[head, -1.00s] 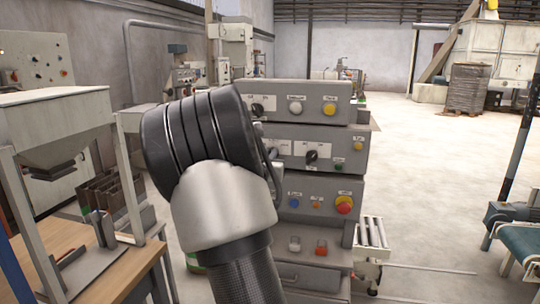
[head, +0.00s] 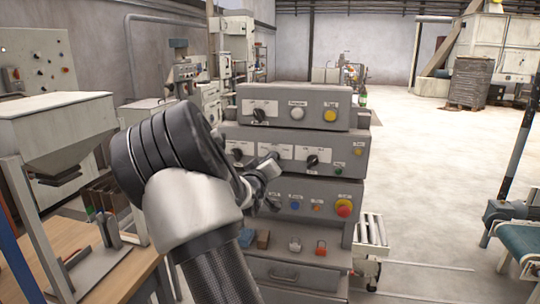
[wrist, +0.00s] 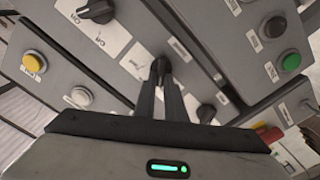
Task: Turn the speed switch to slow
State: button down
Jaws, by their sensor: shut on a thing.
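The middle grey control panel (head: 340,148) carries a row of black rotary knobs under white labels, too small to read. My gripper (head: 276,158) is at the middle knob of this row, mostly hiding it in the head view. In the wrist view, my gripper (wrist: 162,76) has its two dark fingers closed on a black knob (wrist: 160,63), probably the speed switch. Its pointer direction is hard to tell between the fingers. Another black knob (head: 312,160) is to the right, and one more (head: 237,153) is to the left.
The upper panel has a black knob (head: 259,115), a white button (head: 297,114) and a yellow button (head: 330,116). The lower panel has a red emergency button (head: 344,208). A wooden table (head: 110,270) with a hopper (head: 62,125) stands left.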

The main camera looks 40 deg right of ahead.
jog(key=shift+f+n+p, duration=0.1)
jog(key=shift+n+p, duration=0.4)
jog(key=shift+n, duration=0.8)
jog(key=shift+f, duration=0.1)
jog(key=c, duration=1.8)
grip_release()
jog(key=shift+a, duration=0.1)
jog(key=p+v, duration=0.1)
jog(key=v, duration=1.6)
jog(key=shift+s+a, duration=0.1)
jog(key=shift+a, duration=0.1)
